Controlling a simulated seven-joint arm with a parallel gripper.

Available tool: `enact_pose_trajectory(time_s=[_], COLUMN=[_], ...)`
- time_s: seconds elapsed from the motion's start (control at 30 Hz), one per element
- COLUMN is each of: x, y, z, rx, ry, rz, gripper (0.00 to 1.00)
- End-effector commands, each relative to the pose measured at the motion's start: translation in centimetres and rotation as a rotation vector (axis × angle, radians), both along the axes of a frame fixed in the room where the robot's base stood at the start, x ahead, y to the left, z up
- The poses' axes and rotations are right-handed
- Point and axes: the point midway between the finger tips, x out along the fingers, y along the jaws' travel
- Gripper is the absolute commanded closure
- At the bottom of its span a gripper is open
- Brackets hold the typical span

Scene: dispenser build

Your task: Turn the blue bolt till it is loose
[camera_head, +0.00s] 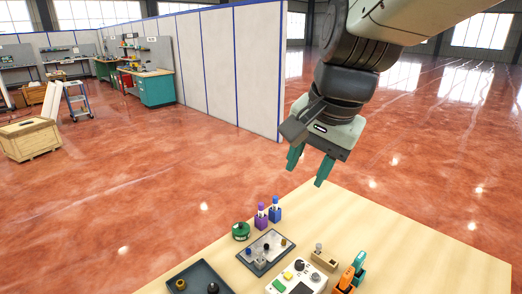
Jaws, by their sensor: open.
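A blue bolt (249,251) appears to stand at the left side of a grey plate (266,265) on the wooden table. It is small in the view, so its thread and seating cannot be told. The plate also carries a brass-coloured piece (283,243) at its right and a grey metal piece (262,262) near the front. My gripper (305,175) is open and empty, its two green fingers pointing down. It hangs well above the table, above and to the right of the plate in the picture, and touches nothing.
A purple bottle (261,217) and a blue bottle (275,211) stand behind the plate, a green round item (241,231) to its left. A dark tray (199,280), a white control box (297,279) and orange-handled tool (345,279) lie in front. The table's right side (430,255) is clear.

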Motion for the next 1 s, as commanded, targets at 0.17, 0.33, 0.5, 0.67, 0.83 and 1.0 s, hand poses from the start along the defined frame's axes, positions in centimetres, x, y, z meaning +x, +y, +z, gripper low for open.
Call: enact_pose_trajectory(time_s=[0.17, 0.33, 0.5, 0.67, 0.83, 1.0], x=[7.2, 12.9, 17.1, 19.2, 19.9, 20.0], y=[2.8, 5.6, 8.6, 10.7, 11.8, 12.0], z=[-4.6, -10.7, -18.5, -25.4, -29.7, -31.3], rx=[0.084, 0.112, 0.097, 0.069, 0.05, 0.046], ry=[0.144, 0.252, 0.325, 0.351, 0.354, 0.353], rz=[-0.276, -0.549, -0.813, -1.015, -1.134, -1.164], gripper=[0.56, 0.56, 0.56, 0.56, 0.56, 0.56])
